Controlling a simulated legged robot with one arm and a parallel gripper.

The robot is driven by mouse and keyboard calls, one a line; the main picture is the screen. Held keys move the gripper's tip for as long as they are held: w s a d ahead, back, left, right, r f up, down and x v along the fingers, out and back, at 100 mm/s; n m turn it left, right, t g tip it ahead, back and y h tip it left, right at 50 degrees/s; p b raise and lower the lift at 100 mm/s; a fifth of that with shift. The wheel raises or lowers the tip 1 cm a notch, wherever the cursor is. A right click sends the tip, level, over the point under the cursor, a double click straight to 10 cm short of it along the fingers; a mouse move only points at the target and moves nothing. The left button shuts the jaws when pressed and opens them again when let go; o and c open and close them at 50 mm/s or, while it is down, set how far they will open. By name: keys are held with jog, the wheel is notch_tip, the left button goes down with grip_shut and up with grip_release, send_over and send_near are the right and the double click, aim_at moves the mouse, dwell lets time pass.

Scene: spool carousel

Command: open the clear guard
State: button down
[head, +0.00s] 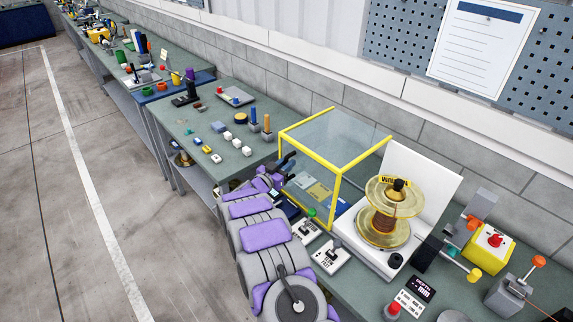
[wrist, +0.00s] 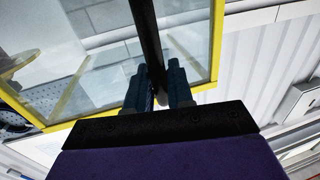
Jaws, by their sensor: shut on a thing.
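The clear guard (head: 338,190) is a see-through box with yellow edges on the bench, to the left of the spool (head: 388,217) in the head view. The spool stands in the open on a white base, outside the yellow frame. The guard's yellow frame (wrist: 215,50) and clear panel fill much of the wrist view. My gripper (head: 286,163) is at the guard's left front side. In the wrist view its two fingers (wrist: 160,88) are shut on a dark bar, the guard's handle (wrist: 148,30), which runs across the panel.
A white panel (head: 428,175) stands behind the spool. To the right are a yellow box with a red button (head: 491,248) and a grey device (head: 510,297). Small switch boxes (head: 331,256) sit at the front. A bench with small parts (head: 225,150) extends left. The floor (head: 120,220) is clear.

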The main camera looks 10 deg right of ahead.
jog(key=shift+w+a, duration=0.15)
jog(key=shift+w, duration=0.2)
jog(key=shift+w+a, duration=0.15)
jog(key=shift+a, duration=0.1)
jog(key=c, duration=1.2)
grip_release()
jog(key=shift+o, duration=0.2)
jog(key=v, duration=1.7)
jog(key=shift+a+b, duration=0.2)
jog(key=shift+b, duration=0.1)
jog(key=shift+f, duration=0.1)
